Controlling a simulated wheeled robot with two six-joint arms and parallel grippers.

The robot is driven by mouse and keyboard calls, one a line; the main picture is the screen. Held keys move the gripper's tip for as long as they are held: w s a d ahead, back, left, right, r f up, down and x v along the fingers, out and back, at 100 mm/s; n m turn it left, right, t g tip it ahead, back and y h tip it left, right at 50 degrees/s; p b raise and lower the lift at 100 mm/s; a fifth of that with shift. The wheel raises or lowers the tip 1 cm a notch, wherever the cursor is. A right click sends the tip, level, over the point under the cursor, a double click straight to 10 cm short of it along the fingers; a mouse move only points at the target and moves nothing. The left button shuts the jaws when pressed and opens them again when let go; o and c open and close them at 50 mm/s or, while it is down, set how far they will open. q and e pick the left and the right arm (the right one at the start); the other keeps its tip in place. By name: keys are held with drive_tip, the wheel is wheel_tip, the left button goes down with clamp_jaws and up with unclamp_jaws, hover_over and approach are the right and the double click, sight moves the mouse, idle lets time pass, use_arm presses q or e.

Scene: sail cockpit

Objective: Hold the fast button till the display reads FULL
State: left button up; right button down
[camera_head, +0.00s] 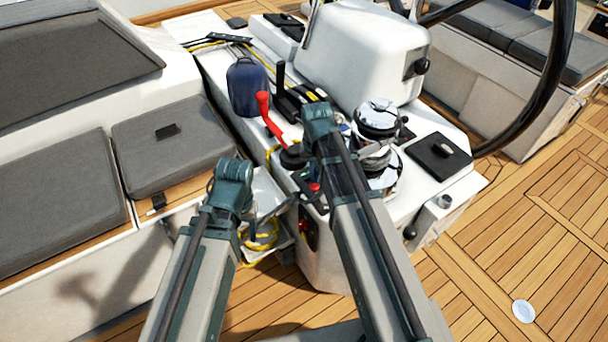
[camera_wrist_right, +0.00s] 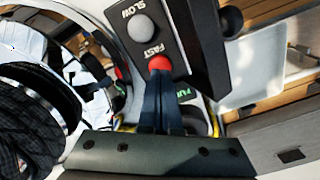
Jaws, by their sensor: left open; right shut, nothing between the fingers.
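In the right wrist view, a dark control panel (camera_wrist_right: 182,40) carries a grey button (camera_wrist_right: 141,26) beside the word SLOW and a red button (camera_wrist_right: 159,63) beside the word FAST. My right gripper (camera_wrist_right: 160,78) is shut and empty, with its fingertips at the red button; pressing depth cannot be told. A display (camera_wrist_right: 186,96) below shows green letters starting FU; the fingers hide the rest. In the head view, my right arm partly covers the panel. My left gripper (camera_head: 256,222) is open and empty, left of the console and apart from the panel.
The white console (camera_head: 325,250) carries a chrome winch (camera_head: 383,170), a red-handled lever (camera_head: 270,117) and a blue pouch (camera_head: 247,87). Yellow rope hangs by its left side. Grey cushions (camera_head: 165,150) line the left bench. Teak floor at right is mostly clear.

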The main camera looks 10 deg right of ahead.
drive_tip(key=shift+f, duration=0.15)
drive_tip(key=shift+f+b, duration=0.85)
drive_tip(key=shift+b, duration=0.15)
drive_tip(key=shift+r, duration=0.1)
idle(1.5)
wheel_tip(320, 180, up, 9)
drive_tip(key=p, duration=0.9)
drive_tip(key=s+a+r+n+h+p, duration=0.1)
drive_tip(key=s+a+n, duration=0.4)
drive_tip(key=s+a, duration=0.5)
drive_tip(key=s+r+p, duration=0.1)
drive_tip(key=s, duration=0.3)
drive_tip(key=shift+s+a+n, duration=0.15)
drive_tip(key=shift+a+n, duration=0.1)
drive_tip(key=shift+n, duration=0.15)
